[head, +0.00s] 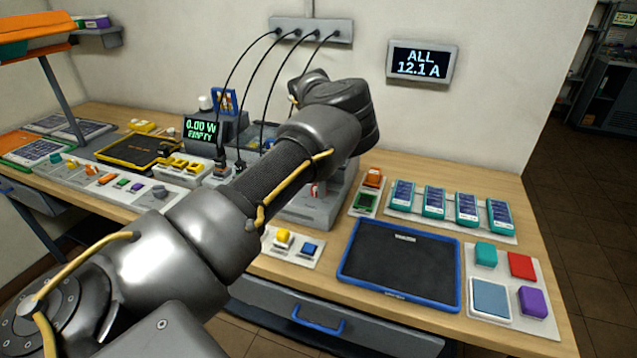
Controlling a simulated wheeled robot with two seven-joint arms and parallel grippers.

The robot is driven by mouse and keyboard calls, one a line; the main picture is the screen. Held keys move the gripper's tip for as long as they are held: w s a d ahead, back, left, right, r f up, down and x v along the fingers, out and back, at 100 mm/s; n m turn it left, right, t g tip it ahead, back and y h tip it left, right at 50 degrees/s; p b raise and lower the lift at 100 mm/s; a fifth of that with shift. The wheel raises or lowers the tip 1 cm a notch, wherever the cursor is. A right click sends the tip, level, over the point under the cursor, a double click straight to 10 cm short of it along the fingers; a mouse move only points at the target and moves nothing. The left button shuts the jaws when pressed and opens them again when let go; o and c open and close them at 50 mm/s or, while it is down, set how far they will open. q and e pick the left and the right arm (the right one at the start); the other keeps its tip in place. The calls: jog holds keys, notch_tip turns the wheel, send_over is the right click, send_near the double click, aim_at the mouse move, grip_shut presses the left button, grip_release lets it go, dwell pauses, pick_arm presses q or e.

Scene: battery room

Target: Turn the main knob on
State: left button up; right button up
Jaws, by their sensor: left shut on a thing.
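My left arm (285,155) reaches from the lower left across the bench. Its dark far end (340,110) stands over a grey housing (310,210) at the back of the bench. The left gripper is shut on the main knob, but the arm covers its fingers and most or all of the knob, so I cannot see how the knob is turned. A small red and white part (314,189) shows on the housing beside the arm. A display (200,130) reads 0.00 W EMPTY. My right gripper is not in view.
A wall screen (421,62) reads ALL 12.1 A. Black cables hang from a wall strip (311,29). A blue-rimmed tray (350,268), several teal batteries (433,202) and coloured blocks (521,265) lie right. A switch panel (125,186) and yellow-edged tray (104,154) are left.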

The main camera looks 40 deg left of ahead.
pick_arm(q)
jog(key=m+p, duration=0.1)
jog(key=m, duration=0.2)
jog(key=shift+r+m+p, duration=0.2)
jog(key=shift+m+p, duration=0.2)
jog(key=shift+f+m+p, duration=0.1)
jog(key=shift+m+p, duration=1.1)
jog(key=shift+m, duration=0.4)
jog(key=o, duration=1)
jog(key=shift+c, duration=0.2)
notch_tip(320, 180, up, 11)
jog(key=b, duration=0.1)
jog(key=shift+f, duration=0.15)
